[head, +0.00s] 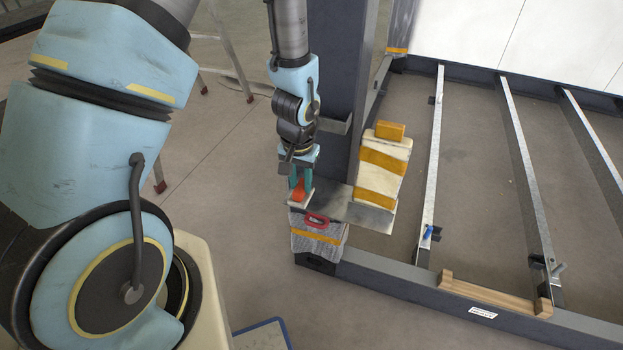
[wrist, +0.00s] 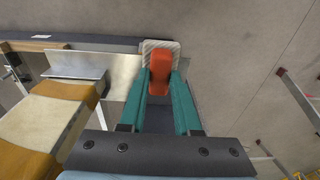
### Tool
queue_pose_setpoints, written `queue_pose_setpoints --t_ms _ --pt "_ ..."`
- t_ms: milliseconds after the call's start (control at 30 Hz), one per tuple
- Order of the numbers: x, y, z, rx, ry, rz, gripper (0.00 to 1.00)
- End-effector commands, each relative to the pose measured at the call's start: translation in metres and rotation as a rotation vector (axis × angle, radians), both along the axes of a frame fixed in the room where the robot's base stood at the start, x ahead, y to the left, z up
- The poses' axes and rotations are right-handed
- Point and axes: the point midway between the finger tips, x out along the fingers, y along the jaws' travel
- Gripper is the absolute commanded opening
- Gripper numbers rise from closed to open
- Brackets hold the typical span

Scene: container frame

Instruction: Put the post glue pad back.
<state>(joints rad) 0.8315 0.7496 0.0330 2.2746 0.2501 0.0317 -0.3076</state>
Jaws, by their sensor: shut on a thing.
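My gripper (head: 300,182) is shut on the orange handle (wrist: 159,72) of a small pad with a pale, ribbed plate (wrist: 160,45). I take this as the post glue pad; it also shows in the head view (head: 300,195). The teal fingers (wrist: 159,85) stand on either side of the handle. The pad is at the left end of a grey metal shelf plate (head: 345,207) at the foot of the dark post (head: 342,110). Whether it touches the plate, I cannot tell. Its underside is hidden.
A cream block with orange bands (head: 382,172) stands right of the post. A red ring (head: 317,220) lies by a grey wrapped bundle with an orange strap (head: 318,243) below the pad. Dark frame beams (head: 400,283) run right. Floor at left is open, with ladder legs (head: 232,50) behind.

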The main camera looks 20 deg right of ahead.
Motion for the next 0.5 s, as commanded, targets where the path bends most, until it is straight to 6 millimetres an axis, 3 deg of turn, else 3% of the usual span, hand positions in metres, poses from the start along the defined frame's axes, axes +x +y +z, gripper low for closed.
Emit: queue_pose_setpoints --t_ms 300,500 --pt "0.054 -0.050 0.003 -0.002 -0.001 0.002 0.00" --pt "0.051 -0.047 -0.027 0.003 0.001 -0.001 0.00"
